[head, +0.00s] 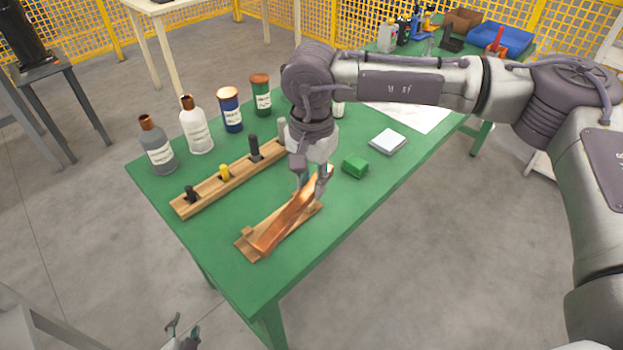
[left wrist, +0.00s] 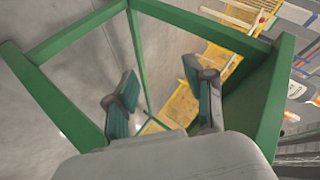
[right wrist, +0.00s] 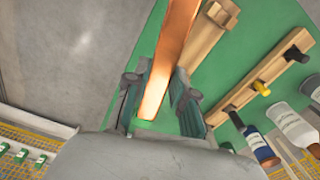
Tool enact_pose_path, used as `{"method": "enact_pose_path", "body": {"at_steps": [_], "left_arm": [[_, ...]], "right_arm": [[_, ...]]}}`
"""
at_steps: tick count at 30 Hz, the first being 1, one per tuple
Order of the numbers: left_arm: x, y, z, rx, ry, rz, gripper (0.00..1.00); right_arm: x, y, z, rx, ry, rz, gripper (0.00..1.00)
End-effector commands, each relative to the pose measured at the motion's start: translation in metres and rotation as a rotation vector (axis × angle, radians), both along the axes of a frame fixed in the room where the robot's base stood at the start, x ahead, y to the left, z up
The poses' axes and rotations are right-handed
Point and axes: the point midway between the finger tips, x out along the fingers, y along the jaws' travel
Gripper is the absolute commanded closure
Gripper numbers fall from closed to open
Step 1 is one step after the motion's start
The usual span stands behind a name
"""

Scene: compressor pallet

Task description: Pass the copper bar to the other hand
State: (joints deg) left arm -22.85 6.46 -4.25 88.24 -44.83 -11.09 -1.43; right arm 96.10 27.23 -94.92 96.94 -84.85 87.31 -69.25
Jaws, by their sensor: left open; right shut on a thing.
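The copper bar (head: 283,222) is a long shiny orange bar, tilted over the green table, its lower end near a wooden holder (head: 244,242). My right gripper (head: 312,187) is shut on the bar near its upper end; in the right wrist view the bar (right wrist: 176,45) runs between the fingers (right wrist: 162,95). I cannot tell whether the bar touches the holder. My left gripper (head: 183,328) is open and empty, low at the bottom edge of the head view, off the table's near side. In the left wrist view its fingers (left wrist: 163,103) stand apart with nothing between them.
A wooden rack (head: 205,188) with black and yellow pieces lies behind the bar. Several bottles and jars (head: 198,128) stand at the back left. A green block (head: 355,166) and a pale square pad (head: 388,141) lie to the right. The table's front left corner is clear.

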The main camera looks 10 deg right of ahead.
Motion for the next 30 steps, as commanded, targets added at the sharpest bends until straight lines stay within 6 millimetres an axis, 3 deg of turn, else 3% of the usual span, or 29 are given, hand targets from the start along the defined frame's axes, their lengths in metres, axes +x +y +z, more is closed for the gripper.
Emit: {"method": "enact_pose_path", "body": {"at_steps": [1, 6, 11, 15, 21, 24, 30], "left_arm": [[-0.013, -0.003, -0.025, -0.039, 0.057, 0.019, 0.46], [-0.065, -0.01, -0.101, -0.168, 0.243, 0.105, 0.46], [-0.127, -0.016, -0.162, -0.274, 0.42, 0.208, 0.46], [-0.187, -0.021, -0.206, -0.351, 0.572, 0.315, 0.46], [-0.269, -0.023, -0.243, -0.421, 0.748, 0.467, 0.46], [-0.296, -0.023, -0.252, -0.44, 0.804, 0.524, 0.46], [-0.321, -0.023, -0.259, -0.454, 0.851, 0.576, 0.46]], "right_arm": [[0.0, 0.0, 0.001, 0.002, -0.001, 0.0, 1.0], [0.0, 0.0, 0.001, 0.001, -0.001, 0.0, 1.0], [0.0, 0.0, 0.001, 0.002, -0.001, 0.0, 1.0], [0.0, 0.0, 0.001, 0.002, -0.001, 0.0, 1.0], [0.0, 0.0, 0.001, 0.001, -0.001, 0.0, 1.0], [0.0, 0.0, 0.001, 0.002, -0.001, 0.0, 1.0], [0.0, 0.0, 0.001, 0.001, -0.001, 0.0, 1.0]]}}
